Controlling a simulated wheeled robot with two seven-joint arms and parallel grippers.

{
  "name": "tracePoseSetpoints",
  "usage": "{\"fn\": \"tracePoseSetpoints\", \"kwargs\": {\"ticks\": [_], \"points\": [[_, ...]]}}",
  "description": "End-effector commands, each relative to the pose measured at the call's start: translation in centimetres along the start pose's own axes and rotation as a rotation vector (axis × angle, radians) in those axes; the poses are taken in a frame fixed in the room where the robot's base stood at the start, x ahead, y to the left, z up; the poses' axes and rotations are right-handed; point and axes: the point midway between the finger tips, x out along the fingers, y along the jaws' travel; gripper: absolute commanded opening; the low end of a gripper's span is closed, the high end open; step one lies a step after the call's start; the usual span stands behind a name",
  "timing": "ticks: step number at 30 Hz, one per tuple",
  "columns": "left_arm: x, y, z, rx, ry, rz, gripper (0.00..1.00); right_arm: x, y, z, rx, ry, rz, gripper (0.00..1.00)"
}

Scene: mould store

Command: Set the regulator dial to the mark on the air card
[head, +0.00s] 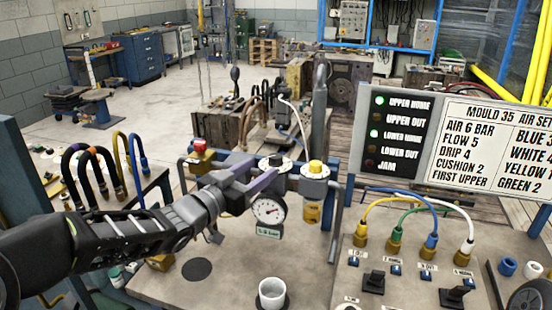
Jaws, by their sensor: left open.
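The air card (490,150) at the right is headed "MOULD 35 AIR SET…" and reads AIR 6 BAR, FLOW 5, DRIP 4, CUSHION 2. The regulator assembly stands mid-bench. It has a black knob on a white dial (288,162), a yellow knob on another white dial (316,168), and a round gauge (269,211) with a green-lettered tag below. I cannot tell for sure which knob is the regulator dial. My left gripper (262,172) is open, its purple-edged fingers close to the black knob; contact is unclear. My right gripper is out of view.
A red-topped valve (199,152) stands behind my left gripper. A white cup (272,293) is at the bench front. An indicator panel (396,130) stands beside the card. Coloured hoses (408,200) loop over a switch panel at the right. More hoses arch at the left.

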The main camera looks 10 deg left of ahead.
Motion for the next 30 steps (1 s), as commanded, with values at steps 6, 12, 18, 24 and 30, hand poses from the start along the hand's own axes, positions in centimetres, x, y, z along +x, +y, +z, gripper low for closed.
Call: {"fn": "tracePoseSetpoints", "kwargs": {"ticks": [6,12,18,24,30], "points": [[0.0,0.0,0.0,0.001,0.000,-0.001,0.54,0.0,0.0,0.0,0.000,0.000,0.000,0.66],[1.2,0.0,-0.1,0.002,0.000,0.001,0.54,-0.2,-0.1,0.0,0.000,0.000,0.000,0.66],[4.0,0.0,-0.1,-0.001,0.000,0.000,0.54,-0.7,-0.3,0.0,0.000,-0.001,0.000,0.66],[6.9,0.0,-0.1,0.001,0.000,0.000,0.54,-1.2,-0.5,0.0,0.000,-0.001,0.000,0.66],[7.8,0.0,0.0,0.001,0.000,-0.001,0.54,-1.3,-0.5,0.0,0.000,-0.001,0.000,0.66]]}}
